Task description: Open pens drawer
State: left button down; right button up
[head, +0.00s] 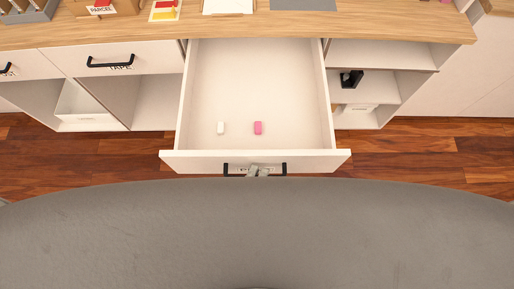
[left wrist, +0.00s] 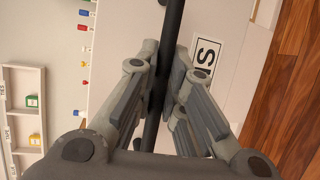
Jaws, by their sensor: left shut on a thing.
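The pens drawer (head: 255,160) is pulled far out from under the wooden desktop in the head view. A white eraser-like block (head: 221,128) and a pink block (head: 258,128) lie inside it. Its black bar handle (head: 284,168) is on the front panel. My left gripper (head: 257,170) is at the middle of the handle, with only its tips showing past my grey body. In the left wrist view the gripper (left wrist: 160,88) is shut on the black handle (left wrist: 172,25), beside a partly hidden label (left wrist: 205,55). My right gripper is not in view.
The closed tape drawer (head: 130,60) is to the left, above open shelves with a white bin (head: 85,108). Open shelves with a black item (head: 351,79) are to the right. The desktop (head: 230,25) holds papers and a parcel box (head: 125,6). Wooden floor (head: 430,150) shows beyond.

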pick_arm(q)
jog(key=c, duration=1.8)
grip_release()
jog(key=v, duration=1.2)
jog(key=shift+f, duration=0.1)
